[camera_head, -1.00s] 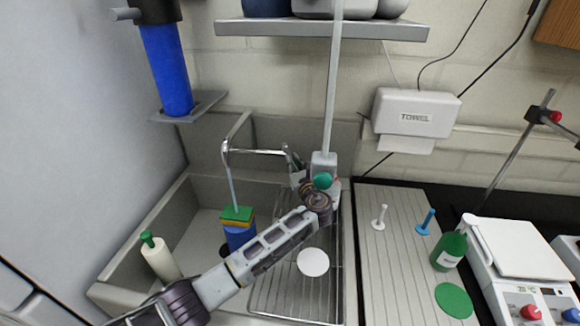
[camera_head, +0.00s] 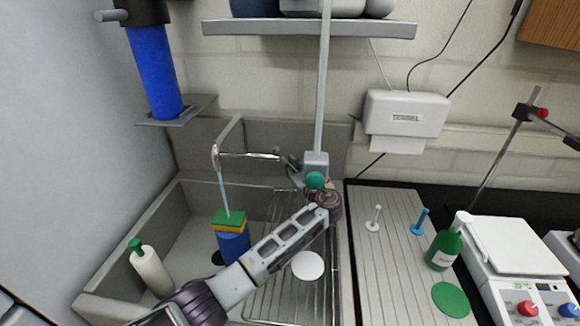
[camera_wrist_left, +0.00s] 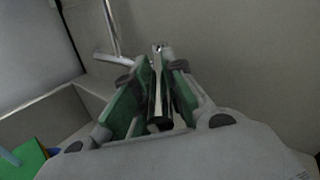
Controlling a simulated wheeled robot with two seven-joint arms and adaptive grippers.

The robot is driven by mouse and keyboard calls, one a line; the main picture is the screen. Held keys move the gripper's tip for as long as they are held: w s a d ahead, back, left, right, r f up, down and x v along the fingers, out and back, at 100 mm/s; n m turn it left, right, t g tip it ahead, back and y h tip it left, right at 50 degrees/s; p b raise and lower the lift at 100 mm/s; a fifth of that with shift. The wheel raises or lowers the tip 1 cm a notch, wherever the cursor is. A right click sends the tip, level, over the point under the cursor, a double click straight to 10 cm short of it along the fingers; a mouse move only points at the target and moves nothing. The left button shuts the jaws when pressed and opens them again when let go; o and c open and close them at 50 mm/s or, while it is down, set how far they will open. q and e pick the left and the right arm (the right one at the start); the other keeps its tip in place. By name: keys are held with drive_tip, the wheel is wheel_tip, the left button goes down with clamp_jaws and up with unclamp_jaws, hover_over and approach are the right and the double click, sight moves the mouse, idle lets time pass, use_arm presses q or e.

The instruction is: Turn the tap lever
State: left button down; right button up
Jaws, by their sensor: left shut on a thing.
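The chrome tap (camera_head: 250,156) stands at the back of the sink. A thin stream falls from its spout onto a green and yellow block on a blue holder (camera_head: 233,240) in the basin. My left gripper (camera_head: 294,166) is at the tap's right end, small and partly hidden in the head view. In the left wrist view its green-padded fingers (camera_wrist_left: 157,92) are shut on the slim metal tap lever (camera_wrist_left: 158,85), which lies between them. My right gripper is not in view.
A white upright pole with a teal knob (camera_head: 315,180) stands close beside my left wrist. A wire drying rack (camera_head: 320,290) with a white disc lies below my arm. A white bottle (camera_head: 150,270) stands at the left. A grey shelf (camera_head: 310,28) hangs above.

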use_arm(q)
drive_tip(key=c, duration=1.4)
unclamp_jaws()
drive_tip(key=shift+s+f, duration=0.1)
drive_tip(key=shift+f, duration=0.35)
drive_tip(key=shift+r, duration=0.1)
drive_tip(key=shift+d+r, duration=0.15)
drive_tip(key=shift+v, duration=5.95)
